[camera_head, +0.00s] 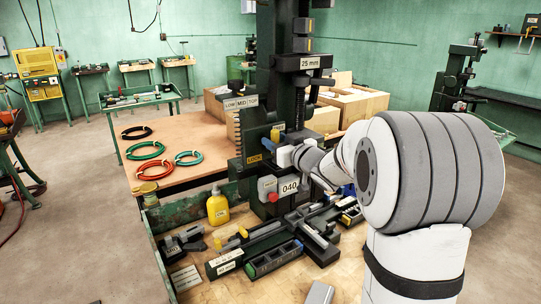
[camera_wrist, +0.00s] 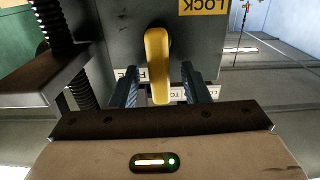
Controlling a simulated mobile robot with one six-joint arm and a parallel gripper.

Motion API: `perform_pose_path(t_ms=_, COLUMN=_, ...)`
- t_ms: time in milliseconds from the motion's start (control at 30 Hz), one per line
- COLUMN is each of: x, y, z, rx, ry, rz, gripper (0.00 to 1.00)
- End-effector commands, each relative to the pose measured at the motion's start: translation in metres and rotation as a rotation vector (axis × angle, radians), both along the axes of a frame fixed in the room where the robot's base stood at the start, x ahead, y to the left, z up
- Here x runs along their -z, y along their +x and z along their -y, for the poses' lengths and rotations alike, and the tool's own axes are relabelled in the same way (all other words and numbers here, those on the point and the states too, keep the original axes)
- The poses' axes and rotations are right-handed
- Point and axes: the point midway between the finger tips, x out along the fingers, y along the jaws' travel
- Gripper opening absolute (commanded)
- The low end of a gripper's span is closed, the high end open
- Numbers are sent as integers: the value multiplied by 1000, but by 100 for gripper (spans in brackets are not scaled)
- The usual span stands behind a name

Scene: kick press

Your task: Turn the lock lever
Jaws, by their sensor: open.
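The yellow lock lever (camera_wrist: 157,62) shows in the wrist view on a dark grey press face. It points down the picture, its lower end between the two dark ribbed fingers of my gripper (camera_wrist: 160,78). The fingers are open, one on each side of the lever, with a visible gap on both sides. A yellow LOCK label (camera_wrist: 204,5) is above and right of the lever. In the head view my gripper (camera_head: 286,155) is at the press column (camera_head: 285,80), just right of the yellow LOCK label (camera_head: 254,158).
In the wrist view a threaded rod (camera_wrist: 62,30) and dark bracket (camera_wrist: 45,78) stand close on the left. In the head view a bench holds a yellow bottle (camera_head: 217,207), a red button (camera_head: 272,197) and several dark tools. Coloured rings (camera_head: 145,150) lie on the table behind.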

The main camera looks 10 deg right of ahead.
Motion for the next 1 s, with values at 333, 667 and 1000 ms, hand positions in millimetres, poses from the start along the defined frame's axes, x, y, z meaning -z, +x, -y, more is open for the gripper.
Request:
perform_pose_path(t_ms=333, x=0, y=-27, z=12, rx=2, ry=-1, rz=1, gripper=42)
perform_pose_path(t_ms=667, x=0, y=-48, z=20, rx=2, ry=-1, rz=1, gripper=42)
perform_pose_path(t_ms=1000, x=0, y=-50, z=21, rx=1, ry=-1, rz=0, gripper=42)
